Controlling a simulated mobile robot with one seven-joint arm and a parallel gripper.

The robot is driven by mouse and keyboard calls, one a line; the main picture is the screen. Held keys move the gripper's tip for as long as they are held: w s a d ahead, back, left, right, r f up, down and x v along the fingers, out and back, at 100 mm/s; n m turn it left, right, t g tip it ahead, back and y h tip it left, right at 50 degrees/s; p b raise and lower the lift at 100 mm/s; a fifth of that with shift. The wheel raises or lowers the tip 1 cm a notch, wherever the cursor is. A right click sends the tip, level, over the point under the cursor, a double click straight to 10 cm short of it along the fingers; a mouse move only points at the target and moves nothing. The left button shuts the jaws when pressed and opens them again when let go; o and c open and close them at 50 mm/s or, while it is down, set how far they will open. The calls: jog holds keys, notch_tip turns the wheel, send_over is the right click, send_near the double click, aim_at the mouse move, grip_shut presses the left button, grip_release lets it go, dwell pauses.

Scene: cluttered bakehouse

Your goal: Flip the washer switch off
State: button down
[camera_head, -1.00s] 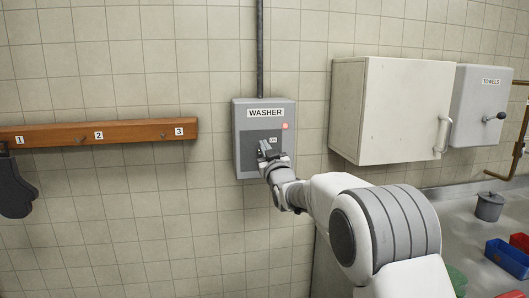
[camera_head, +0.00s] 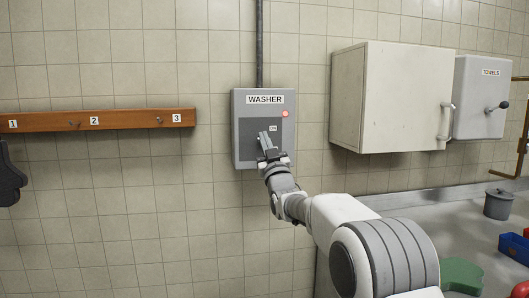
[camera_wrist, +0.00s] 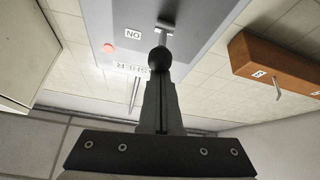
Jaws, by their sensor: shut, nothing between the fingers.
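The grey washer switch box (camera_head: 244,150) is on the tiled wall, under a WASHER label (camera_head: 265,99). Its red lamp (camera_head: 285,113) looks lit, and an ON label (camera_head: 273,128) sits below it. My gripper (camera_head: 266,137) is shut and points upward in front of the box's lower half, hiding the lever in the head view. In the wrist view, which looks upside down, the switch lever shows as a metal stem with a dark ball knob (camera_wrist: 159,58). My shut fingers (camera_wrist: 159,100) appear right at the knob; I cannot tell whether they touch it.
A wooden hook rail (camera_head: 95,121) is on the wall at left, with a dark mitt (camera_head: 9,180). A white cabinet (camera_head: 395,97) and a towels box (camera_head: 482,100) hang at right. A metal counter below holds a grey pot (camera_head: 498,204) and coloured containers.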

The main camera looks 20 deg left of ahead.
notch_tip(320, 180, down, 4)
jog(key=t+y+b, duration=0.1)
jog(key=b, duration=0.6)
jog(key=shift+r+t+y+b, duration=0.25)
jog(key=shift+t+y+b, duration=0.15)
jog(key=shift+w+f, duration=0.15)
jog(key=shift+f, duration=0.05)
jog(key=shift+r, duration=0.15)
jog(key=s+r+b+v, duration=0.1)
jog(key=v, duration=0.8)
jog(key=shift+s, duration=0.45)
jog(key=shift+r, duration=0.15)
